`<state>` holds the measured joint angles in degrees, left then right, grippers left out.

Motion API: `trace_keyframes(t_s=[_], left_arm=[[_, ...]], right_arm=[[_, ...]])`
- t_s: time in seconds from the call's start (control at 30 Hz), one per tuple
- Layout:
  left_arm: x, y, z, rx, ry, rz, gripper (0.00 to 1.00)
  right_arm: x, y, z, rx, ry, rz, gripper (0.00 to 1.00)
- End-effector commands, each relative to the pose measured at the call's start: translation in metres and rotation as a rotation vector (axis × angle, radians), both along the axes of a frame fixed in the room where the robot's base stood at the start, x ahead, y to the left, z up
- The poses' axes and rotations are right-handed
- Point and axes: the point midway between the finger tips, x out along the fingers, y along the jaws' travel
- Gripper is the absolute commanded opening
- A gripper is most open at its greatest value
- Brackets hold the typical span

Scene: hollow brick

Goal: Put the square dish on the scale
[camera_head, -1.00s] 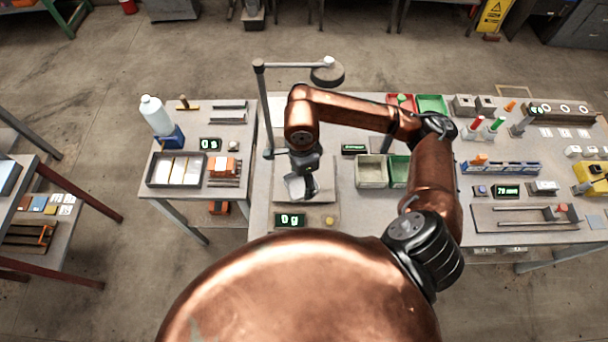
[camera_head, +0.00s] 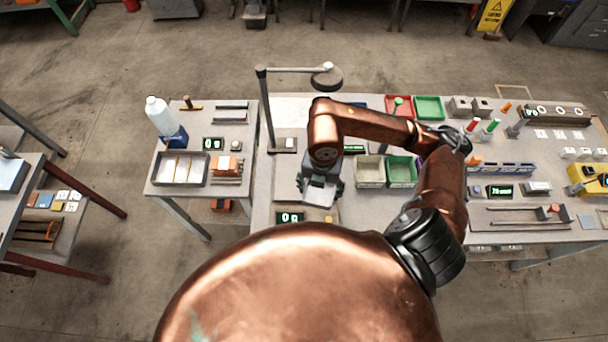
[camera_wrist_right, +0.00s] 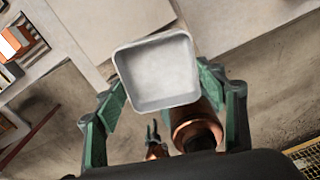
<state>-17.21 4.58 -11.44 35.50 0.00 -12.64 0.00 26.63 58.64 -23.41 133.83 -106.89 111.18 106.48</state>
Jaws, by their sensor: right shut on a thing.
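My right gripper (camera_head: 320,190) is shut on the square dish (camera_head: 318,194), a light grey, shallow, open-topped dish. In the right wrist view the dish (camera_wrist_right: 157,72) sits between the green fingers of the gripper (camera_wrist_right: 160,90), and looks empty. In the head view the dish appears over the scale's area, behind its display. The scale (camera_head: 290,217) has a lit display that seems to read 0; its plate is partly hidden by the arm and dish. A small dark forked shape low in the wrist view (camera_wrist_right: 154,133) may be my left gripper; its opening is unclear.
A post with an overhead lamp-like disc (camera_head: 327,77) stands behind and left of my right arm. A cream bin (camera_head: 370,172) and a green bin (camera_head: 402,171) stand right of the gripper. A side table with a tray (camera_head: 180,168) is at the left, across a gap.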

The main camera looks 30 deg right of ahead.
Motion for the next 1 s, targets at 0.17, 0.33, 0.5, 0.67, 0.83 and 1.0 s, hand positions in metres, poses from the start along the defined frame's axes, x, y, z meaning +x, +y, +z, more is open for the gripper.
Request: trace_keyframes(t_s=[0.17, 0.33, 0.5, 0.67, 0.83, 1.0], left_arm=[[0.004, 0.000, 0.003, -0.001, -0.005, -0.001, 0.40], [0.004, 0.000, 0.008, -0.001, -0.006, -0.001, 0.40], [0.004, 0.000, 0.016, -0.001, -0.006, -0.001, 0.40], [0.004, 0.000, 0.023, -0.001, -0.006, -0.001, 0.40], [0.003, 0.000, 0.027, -0.001, -0.005, -0.001, 0.40], [0.002, 0.000, 0.029, 0.000, -0.004, -0.001, 0.40]], right_arm=[[-0.003, -0.002, 0.001, -0.001, 0.000, -0.137, 0.40], [0.019, -0.006, -0.008, -0.002, 0.002, -0.164, 0.40], [0.059, -0.013, -0.025, 0.000, 0.002, -0.161, 0.40], [0.092, -0.019, -0.047, -0.001, 0.005, -0.161, 0.40], [0.116, -0.024, -0.076, -0.001, 0.002, -0.158, 0.40], [0.127, -0.026, -0.090, -0.002, 0.000, -0.156, 0.40]])
